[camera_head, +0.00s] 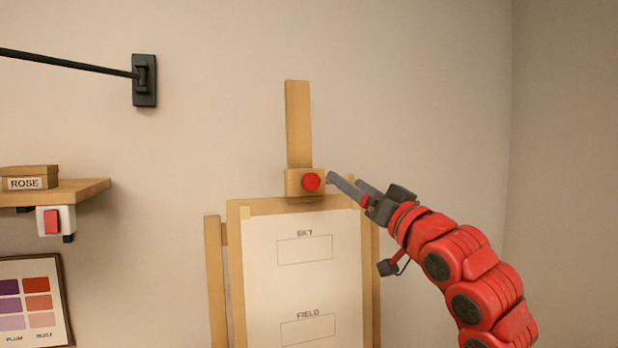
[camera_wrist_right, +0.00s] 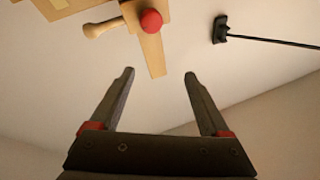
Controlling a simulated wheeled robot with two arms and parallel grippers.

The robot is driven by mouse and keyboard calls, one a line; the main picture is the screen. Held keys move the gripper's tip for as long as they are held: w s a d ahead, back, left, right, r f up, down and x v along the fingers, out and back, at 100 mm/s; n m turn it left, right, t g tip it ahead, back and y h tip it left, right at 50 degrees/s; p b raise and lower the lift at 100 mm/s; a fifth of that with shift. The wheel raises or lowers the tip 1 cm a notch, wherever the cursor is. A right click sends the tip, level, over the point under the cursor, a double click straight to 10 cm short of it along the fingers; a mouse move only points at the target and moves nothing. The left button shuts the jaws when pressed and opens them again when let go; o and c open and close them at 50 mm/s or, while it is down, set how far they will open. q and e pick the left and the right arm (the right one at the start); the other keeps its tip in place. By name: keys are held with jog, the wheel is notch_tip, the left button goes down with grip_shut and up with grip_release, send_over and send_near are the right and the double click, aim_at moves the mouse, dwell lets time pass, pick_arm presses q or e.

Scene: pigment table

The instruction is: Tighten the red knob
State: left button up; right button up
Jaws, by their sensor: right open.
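The red knob (camera_head: 311,182) sits on the front of a wooden block (camera_head: 292,184) at the top of the easel. It also shows in the right wrist view (camera_wrist_right: 151,20), beyond the fingertips and near the top edge. My right gripper (camera_head: 347,184) is just right of the knob in the head view, apart from it. In the right wrist view its two fingers (camera_wrist_right: 159,73) are spread wide with nothing between them. My left gripper is not in view.
The easel (camera_head: 235,270) holds a white sheet (camera_head: 305,275) marked SKY and FIELD below the knob. A wooden peg (camera_wrist_right: 103,28) sticks out beside the block. A shelf (camera_head: 85,190) with a ROSE box (camera_head: 30,172) is at the left. A black rod (camera_head: 70,62) crosses the upper left wall.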

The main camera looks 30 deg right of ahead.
jog(key=s+a+n+g+h, duration=0.1)
jog(key=s+a+g+h, duration=0.1)
jog(key=s+g, duration=0.2)
jog(key=p, duration=1.1)
send_near(313, 182)
jog(key=shift+h, duration=0.3)
jog(key=w, duration=0.8)
jog(key=shift+d, duration=0.4)
jog(key=shift+w+d+f, duration=0.1)
jog(key=shift+w, duration=0.4)
